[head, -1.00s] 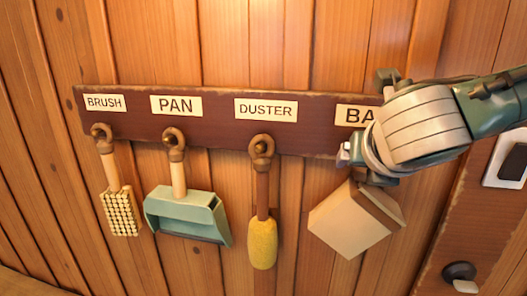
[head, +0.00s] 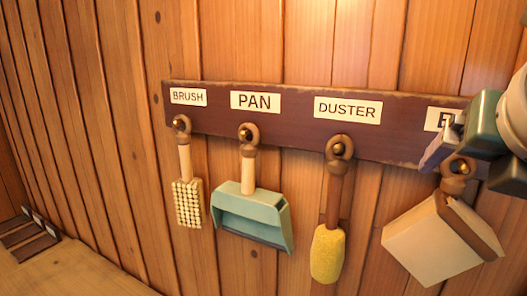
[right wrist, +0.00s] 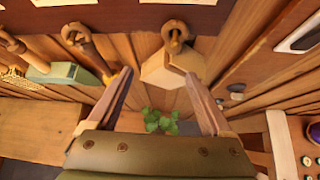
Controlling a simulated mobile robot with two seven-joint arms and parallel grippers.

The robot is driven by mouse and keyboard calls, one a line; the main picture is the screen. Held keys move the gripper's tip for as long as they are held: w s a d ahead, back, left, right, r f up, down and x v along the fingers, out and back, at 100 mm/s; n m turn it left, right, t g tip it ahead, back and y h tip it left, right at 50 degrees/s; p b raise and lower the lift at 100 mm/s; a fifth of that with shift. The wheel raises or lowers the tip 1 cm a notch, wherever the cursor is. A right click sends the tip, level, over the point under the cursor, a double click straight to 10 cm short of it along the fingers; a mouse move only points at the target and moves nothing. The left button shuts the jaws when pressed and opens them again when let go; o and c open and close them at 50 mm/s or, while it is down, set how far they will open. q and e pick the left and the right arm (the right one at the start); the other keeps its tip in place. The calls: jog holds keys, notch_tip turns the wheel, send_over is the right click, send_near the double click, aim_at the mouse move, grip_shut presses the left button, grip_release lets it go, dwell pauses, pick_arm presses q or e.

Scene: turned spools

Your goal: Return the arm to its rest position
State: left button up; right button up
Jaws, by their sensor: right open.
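My right gripper (head: 446,146) is at the right edge of the head view, in front of the board's right end, partly cut off. In the right wrist view its two fingers (right wrist: 157,76) are spread, with nothing between their tips. The cream bag (head: 432,243) hangs tilted by a brown ring from the rightmost peg. It also shows beyond the fingers in the right wrist view (right wrist: 160,72), seemingly apart from them. The label above it is mostly hidden by the gripper. My left gripper is not in view.
A dark board (head: 290,128) on the plank wall also bears a brush (head: 188,203), a green pan (head: 250,215) and a yellow duster (head: 327,254) on pegs. A green plant (right wrist: 160,121) shows low in the right wrist view. A wooden surface (head: 75,272) lies lower left.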

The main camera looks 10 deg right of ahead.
jog(key=s+a+f+m+g+y, duration=0.1)
jog(key=s+a+f+m+y, duration=0.3)
jog(key=a, duration=0.4)
jog(key=s+a+f+m+g+y, duration=0.1)
jog(key=a+f+m+y, duration=0.3)
jog(key=a, duration=0.4)
jog(key=s+d+f+m+g+h, duration=0.1)
jog(key=s+d+f+m, duration=0.2)
jog(key=s+m, duration=0.3)
jog(key=s+d+f+m+g, duration=0.2)
jog(key=s+f+m, duration=0.4)
jog(key=m, duration=0.5)
jog(key=shift+d+f+h, duration=0.2)
jog(key=shift+d+h, duration=0.2)
jog(key=shift+d, duration=0.3)
dwell(0.4)
